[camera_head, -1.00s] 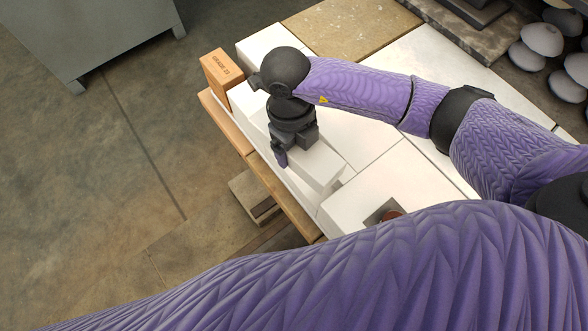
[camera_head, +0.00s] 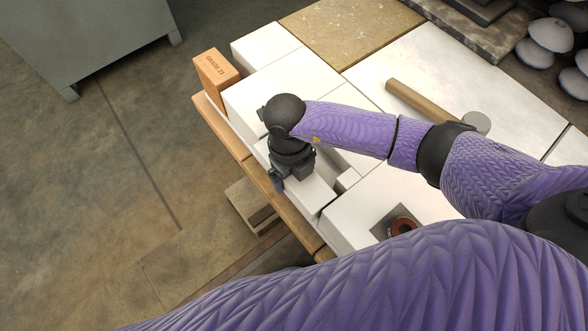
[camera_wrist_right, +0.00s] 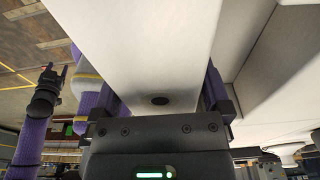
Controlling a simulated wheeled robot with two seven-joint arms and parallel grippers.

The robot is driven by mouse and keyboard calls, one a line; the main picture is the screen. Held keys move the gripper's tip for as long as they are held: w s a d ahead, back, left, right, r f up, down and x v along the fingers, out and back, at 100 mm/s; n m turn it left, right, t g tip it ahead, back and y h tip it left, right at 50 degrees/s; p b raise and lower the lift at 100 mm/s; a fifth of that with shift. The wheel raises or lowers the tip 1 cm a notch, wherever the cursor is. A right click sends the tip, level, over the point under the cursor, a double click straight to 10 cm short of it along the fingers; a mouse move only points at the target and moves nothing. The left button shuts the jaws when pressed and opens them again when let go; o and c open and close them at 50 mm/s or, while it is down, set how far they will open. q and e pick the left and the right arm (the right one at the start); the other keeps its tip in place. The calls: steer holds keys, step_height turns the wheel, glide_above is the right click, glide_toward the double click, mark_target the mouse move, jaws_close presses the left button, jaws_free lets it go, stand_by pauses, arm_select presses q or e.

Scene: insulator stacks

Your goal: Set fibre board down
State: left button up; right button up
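The fibre board, a pale white block (camera_head: 312,192), is under my right gripper (camera_head: 280,180) in the head view, at the left edge of the white block layout. It sits low beside neighbouring white blocks; whether it touches the surface beneath I cannot tell. In the right wrist view the board (camera_wrist_right: 150,55) fills the space between the fingers of my right gripper (camera_wrist_right: 160,95), which are closed on its sides. My left gripper (camera_wrist_right: 52,76) shows small at the left of that view, its fingertips apart and empty; the head view shows only my left arm.
An orange brick (camera_head: 216,68) stands at the far left corner, with white blocks (camera_head: 265,45) and a tan slab (camera_head: 350,32) behind. A wooden edge (camera_head: 222,128) borders the left.

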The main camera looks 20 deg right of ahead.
steer(key=r+p, duration=0.1)
steer(key=r, duration=0.3)
steer(key=w+r+p, duration=0.1)
steer(key=r+p, duration=0.1)
steer(key=r, duration=0.2)
steer(key=r+p, duration=0.1)
steer(key=r, duration=0.3)
steer(key=shift+w+a+p, duration=0.2)
steer(key=shift+a+p, duration=0.05)
steer(key=shift+p, duration=0.15)
arm_select(q)
steer(key=shift+t, duration=0.3)
steer(key=r, duration=0.1)
steer(key=w+d+r, duration=0.1)
steer(key=r, duration=0.2)
steer(key=shift+w+d+r, duration=0.25)
steer(key=shift+w+r, duration=0.05)
steer(key=shift+w, duration=0.1)
arm_select(e)
steer(key=shift+r, duration=0.1)
